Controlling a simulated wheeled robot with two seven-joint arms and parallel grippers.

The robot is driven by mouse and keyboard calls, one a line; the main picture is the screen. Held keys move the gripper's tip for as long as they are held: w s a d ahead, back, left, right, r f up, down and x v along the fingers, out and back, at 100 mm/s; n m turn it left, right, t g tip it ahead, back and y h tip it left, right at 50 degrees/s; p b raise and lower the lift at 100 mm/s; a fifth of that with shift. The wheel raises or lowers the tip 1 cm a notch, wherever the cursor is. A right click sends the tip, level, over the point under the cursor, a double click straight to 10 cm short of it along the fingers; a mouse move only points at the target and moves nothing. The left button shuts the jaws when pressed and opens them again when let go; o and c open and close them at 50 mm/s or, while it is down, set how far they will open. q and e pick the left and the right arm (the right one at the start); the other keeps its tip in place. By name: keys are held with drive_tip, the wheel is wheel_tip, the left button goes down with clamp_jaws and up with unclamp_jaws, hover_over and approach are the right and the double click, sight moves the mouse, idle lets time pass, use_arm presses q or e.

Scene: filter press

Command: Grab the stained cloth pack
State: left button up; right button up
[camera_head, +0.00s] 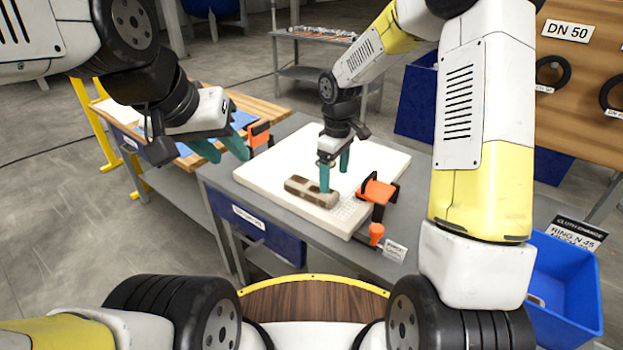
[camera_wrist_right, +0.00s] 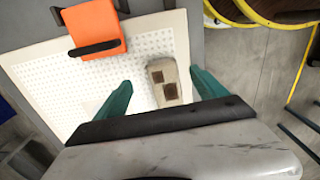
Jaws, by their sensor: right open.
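The stained cloth pack (camera_head: 312,192) is a beige roll with brown patches. It lies on a white perforated plate (camera_head: 263,170) near its front edge. In the right wrist view the pack (camera_wrist_right: 162,82) shows between the two green fingers of my right gripper (camera_wrist_right: 160,95), nearer the right finger. My left gripper (camera_head: 228,150) is empty, its green fingers apart, beside the plate's far left corner.
A blue bin (camera_head: 560,285) stands at the lower right. A wooden board with black rings (camera_head: 585,60) is at the upper right. The plate's far middle is clear.

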sight(333, 195)
wheel_tip(333, 195, down, 8)
drive_tip(key=shift+r, duration=0.1)
drive_tip(key=c, duration=1.5)
drive_tip(key=shift+c, duration=0.2)
